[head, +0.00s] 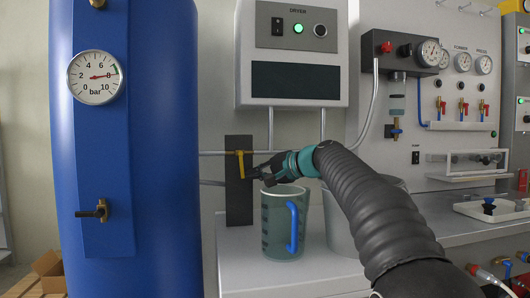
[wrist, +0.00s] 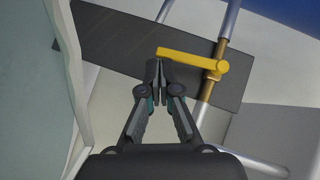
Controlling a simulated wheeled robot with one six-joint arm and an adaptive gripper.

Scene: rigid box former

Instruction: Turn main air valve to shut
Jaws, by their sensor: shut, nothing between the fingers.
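The main air valve has a yellow lever handle (head: 241,165) in front of a dark plate (head: 238,208), left of my gripper. In the wrist view the yellow handle (wrist: 190,59) lies crosswise to the pipe, with its pivot on the brass valve body (wrist: 208,88). In the head view it hangs down from the horizontal pipe. My gripper (head: 256,171) is shut and empty. In the wrist view my gripper's fingertips (wrist: 160,63) are right by the handle's free end. I cannot tell whether they touch it.
A clear jug (head: 272,228) with a blue handle stands on the bench just below my gripper, with a grey bucket (head: 343,226) behind my arm. A blue tank (head: 155,190) with a gauge (head: 95,77) stands left. The dryer box (head: 293,83) hangs above.

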